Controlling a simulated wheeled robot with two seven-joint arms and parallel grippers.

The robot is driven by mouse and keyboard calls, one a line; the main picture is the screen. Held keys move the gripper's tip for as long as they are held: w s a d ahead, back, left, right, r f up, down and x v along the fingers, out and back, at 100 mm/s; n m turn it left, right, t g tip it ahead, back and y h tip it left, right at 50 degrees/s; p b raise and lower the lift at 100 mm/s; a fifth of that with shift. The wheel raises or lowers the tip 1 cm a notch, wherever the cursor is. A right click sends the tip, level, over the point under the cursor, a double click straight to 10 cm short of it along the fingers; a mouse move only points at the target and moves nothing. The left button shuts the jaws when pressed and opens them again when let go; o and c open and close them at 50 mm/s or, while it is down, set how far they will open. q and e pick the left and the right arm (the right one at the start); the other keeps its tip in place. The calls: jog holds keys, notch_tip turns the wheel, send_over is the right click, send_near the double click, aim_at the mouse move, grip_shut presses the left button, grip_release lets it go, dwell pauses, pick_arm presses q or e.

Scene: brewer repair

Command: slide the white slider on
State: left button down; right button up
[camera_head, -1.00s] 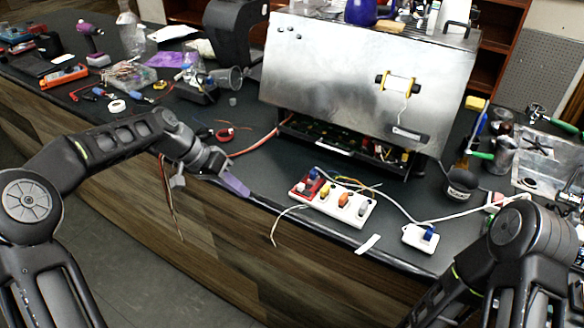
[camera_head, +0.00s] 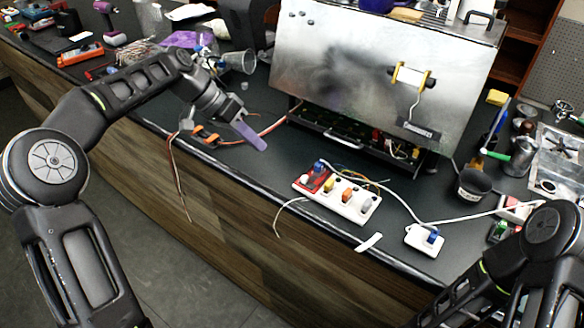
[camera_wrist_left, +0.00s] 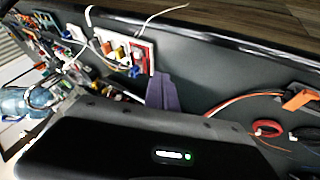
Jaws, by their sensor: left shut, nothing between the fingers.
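A power strip (camera_head: 336,206) with a red left end and coloured rocker pieces lies at the counter's front edge; it also shows in the left wrist view (camera_wrist_left: 150,58). A small white box (camera_head: 421,241) with a blue plug lies to its right, joined by a white cable. I cannot tell for sure which piece is the white slider. My left gripper (camera_head: 250,138), with purple fingers, is shut and empty above the counter, left of the strip and apart from it. It shows in the left wrist view (camera_wrist_left: 162,92). My right arm is at the lower right; its gripper is out of view.
A steel brewer (camera_head: 350,75) with its lower front open stands behind the strip. A dark cup (camera_head: 473,186) is at the right. An orange clamp and wires (camera_head: 206,137) are at the edge left of my gripper. A white strip (camera_head: 369,242) lies at the front edge.

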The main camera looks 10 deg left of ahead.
aim_at(305, 180)
pick_arm(q)
jog(key=p+x, duration=0.2)
jog(key=x, duration=0.7)
jog(key=shift+s+d+r, duration=0.1)
jog(key=shift+d, duration=0.05)
jog(key=d, duration=0.1)
jog(key=s+d+p, duration=0.1)
jog(key=shift+s+d, duration=0.2)
jog(key=shift+d, duration=0.4)
